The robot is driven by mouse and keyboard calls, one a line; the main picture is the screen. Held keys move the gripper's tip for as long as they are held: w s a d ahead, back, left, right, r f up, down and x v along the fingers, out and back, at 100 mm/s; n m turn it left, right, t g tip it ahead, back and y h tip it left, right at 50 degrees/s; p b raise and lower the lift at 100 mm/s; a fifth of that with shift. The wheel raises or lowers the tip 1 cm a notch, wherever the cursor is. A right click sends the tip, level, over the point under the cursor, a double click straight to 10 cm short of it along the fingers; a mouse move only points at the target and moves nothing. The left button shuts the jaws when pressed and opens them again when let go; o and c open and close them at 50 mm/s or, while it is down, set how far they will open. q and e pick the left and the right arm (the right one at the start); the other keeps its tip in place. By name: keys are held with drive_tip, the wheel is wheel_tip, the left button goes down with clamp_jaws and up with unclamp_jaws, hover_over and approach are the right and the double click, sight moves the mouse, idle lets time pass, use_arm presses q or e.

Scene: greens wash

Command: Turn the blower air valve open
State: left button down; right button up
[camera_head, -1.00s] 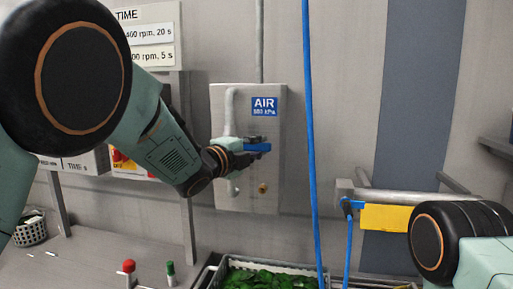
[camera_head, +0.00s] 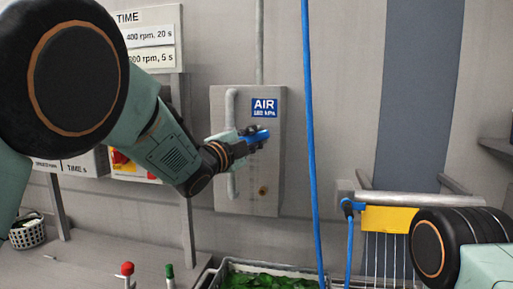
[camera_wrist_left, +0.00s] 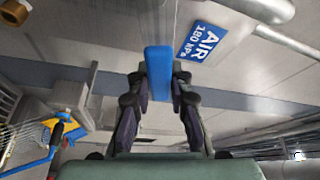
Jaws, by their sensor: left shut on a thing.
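The blue air valve handle (camera_head: 257,136) stands out from the grey panel (camera_head: 268,190) below the blue AIR sign (camera_head: 265,107). Its right end sits a little higher than its left end. My left gripper (camera_head: 248,138) is shut on the handle. The left wrist view shows the blue handle (camera_wrist_left: 157,72) between the two fingers of my left gripper (camera_wrist_left: 158,95). The yellow blower (camera_head: 385,219) hangs at the right, with thin pale streaks below it. My right gripper is out of view; only part of my right arm shows.
A blue hose (camera_head: 311,160) hangs right of the panel. A crate of greens (camera_head: 212,278) stands below. A red-topped lever (camera_head: 127,269) and a green-topped lever (camera_head: 169,272) rise at the lower left. A basket (camera_head: 28,236) stands at far left.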

use_arm(q)
drive_tip(key=shift+w+a+r+n+t+b, duration=0.1)
drive_tip(key=shift+a+r+n+t+b, duration=0.25)
drive_tip(key=shift+r+n, duration=0.45)
drive_tip(key=shift+a+r+n+t+b, duration=0.2)
drive_tip(key=shift+r+n+t, duration=0.25)
drive_tip(key=shift+n, duration=0.65)
drive_tip(key=c, duration=1.7)
unclamp_jaws()
drive_tip(key=o, duration=0.5)
drive_tip(key=shift+w+f, duration=0.15)
drive_tip(key=shift+w, duration=0.05)
drive_tip(key=shift+s, duration=0.2)
drive_tip(key=v, duration=1.2)
